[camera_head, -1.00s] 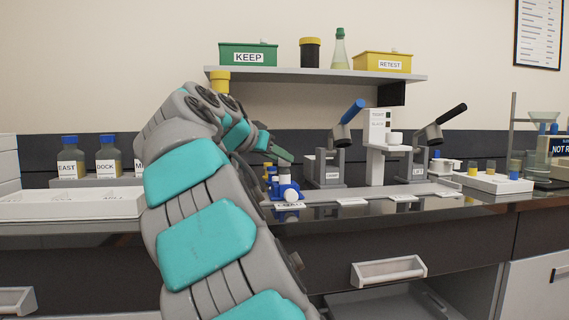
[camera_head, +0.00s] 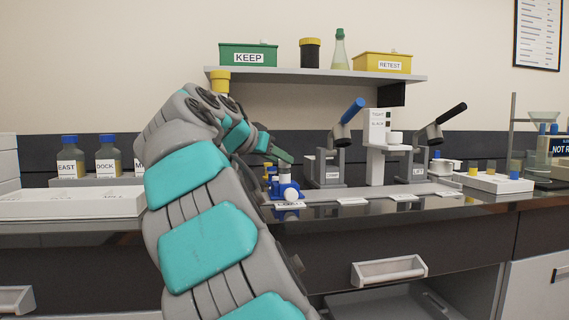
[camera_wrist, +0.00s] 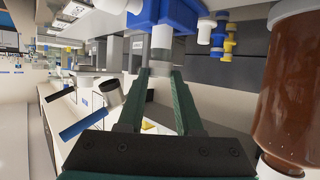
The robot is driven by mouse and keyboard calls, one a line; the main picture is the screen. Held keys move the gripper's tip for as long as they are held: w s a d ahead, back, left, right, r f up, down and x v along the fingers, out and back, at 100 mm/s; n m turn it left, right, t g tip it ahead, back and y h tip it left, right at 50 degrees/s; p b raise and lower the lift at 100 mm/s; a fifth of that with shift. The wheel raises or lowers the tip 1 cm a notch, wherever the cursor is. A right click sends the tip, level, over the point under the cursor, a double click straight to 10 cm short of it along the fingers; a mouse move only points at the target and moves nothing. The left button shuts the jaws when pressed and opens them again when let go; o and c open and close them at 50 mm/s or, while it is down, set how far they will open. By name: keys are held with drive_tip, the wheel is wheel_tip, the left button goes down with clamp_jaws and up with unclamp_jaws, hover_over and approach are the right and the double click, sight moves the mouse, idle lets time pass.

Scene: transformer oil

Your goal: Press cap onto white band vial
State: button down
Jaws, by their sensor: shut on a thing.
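In the wrist view my gripper (camera_wrist: 160,76) has its two green fingers closed on a pale, partly clear cylinder that looks like a vial (camera_wrist: 161,50). A whitish part of it shows at the fingertips, and its far end meets a blue block (camera_wrist: 180,14). I cannot tell whether it sits in the block or only lines up with it. In the head view my gripper (camera_head: 281,156) is just above the small blue stand (camera_head: 287,190). A white round knob (camera_head: 291,194) is at the stand's front. No separate cap can be made out on the held vial.
Lever presses with a blue handle (camera_head: 352,111) and a black handle (camera_head: 451,113) stand to the right. A large amber container (camera_wrist: 300,90) is close at the wrist view's right. A shelf (camera_head: 315,75) hangs above.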

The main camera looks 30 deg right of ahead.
drive_tip(key=shift+f, duration=0.1)
idle(0.6)
drive_tip(key=c, duration=0.5)
unclamp_jaws()
wheel_tip(320, 180, up, 7)
drive_tip(key=p, duration=0.5)
idle(0.6)
idle(0.3)
